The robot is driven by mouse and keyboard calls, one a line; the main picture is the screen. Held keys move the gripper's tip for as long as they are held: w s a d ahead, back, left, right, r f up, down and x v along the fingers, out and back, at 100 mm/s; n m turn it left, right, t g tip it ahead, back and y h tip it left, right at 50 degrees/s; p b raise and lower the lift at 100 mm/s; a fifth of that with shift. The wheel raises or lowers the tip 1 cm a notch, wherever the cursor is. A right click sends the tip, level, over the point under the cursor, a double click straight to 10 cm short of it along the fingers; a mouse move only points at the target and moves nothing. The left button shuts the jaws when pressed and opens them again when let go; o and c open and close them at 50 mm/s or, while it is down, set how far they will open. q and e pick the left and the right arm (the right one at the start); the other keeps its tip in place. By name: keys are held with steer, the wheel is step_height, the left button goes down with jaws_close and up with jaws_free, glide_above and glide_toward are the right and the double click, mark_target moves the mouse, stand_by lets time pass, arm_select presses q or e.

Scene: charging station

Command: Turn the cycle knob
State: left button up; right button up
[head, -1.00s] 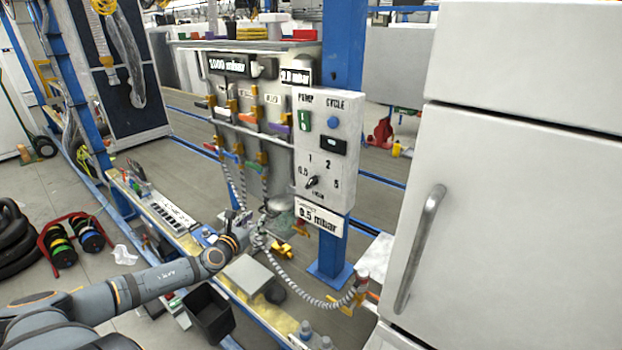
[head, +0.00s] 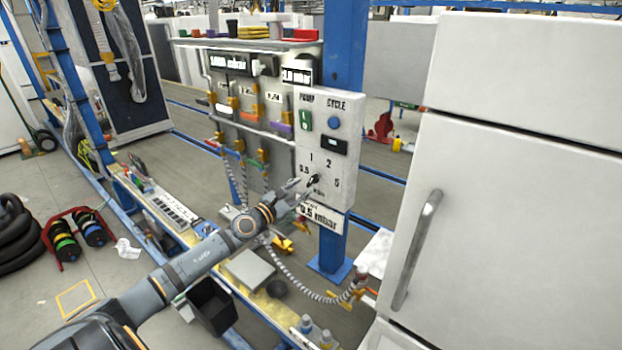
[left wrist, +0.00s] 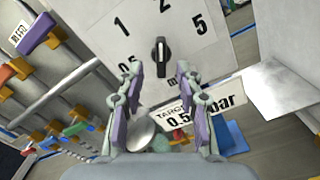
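The cycle knob (head: 313,181) is a small black rotary knob low on the white control panel (head: 340,168), below the CYCLE and PUMP labels. In the left wrist view the knob (left wrist: 160,57) has a pale pointer line and stands near vertical, with marks 0.5, 1, 2 and 5 around it. My left gripper (head: 300,190) is at the panel's lower left, close to the knob. In the left wrist view its two fingers (left wrist: 160,82) are spread, with the knob just beyond and between their tips, not gripped. My right gripper is in neither view.
Valves and hoses (head: 250,100) fill the board to the left. A white cabinet (head: 520,200) with a metal handle (head: 417,250) stands at right. A bench (head: 165,215) runs below my left arm.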

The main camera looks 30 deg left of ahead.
mark_target(310, 182)
arm_select(q)
steer(key=w, duration=0.5)
steer(key=shift+w+d, duration=0.35)
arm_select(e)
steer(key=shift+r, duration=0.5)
arm_select(q)
jaws_close()
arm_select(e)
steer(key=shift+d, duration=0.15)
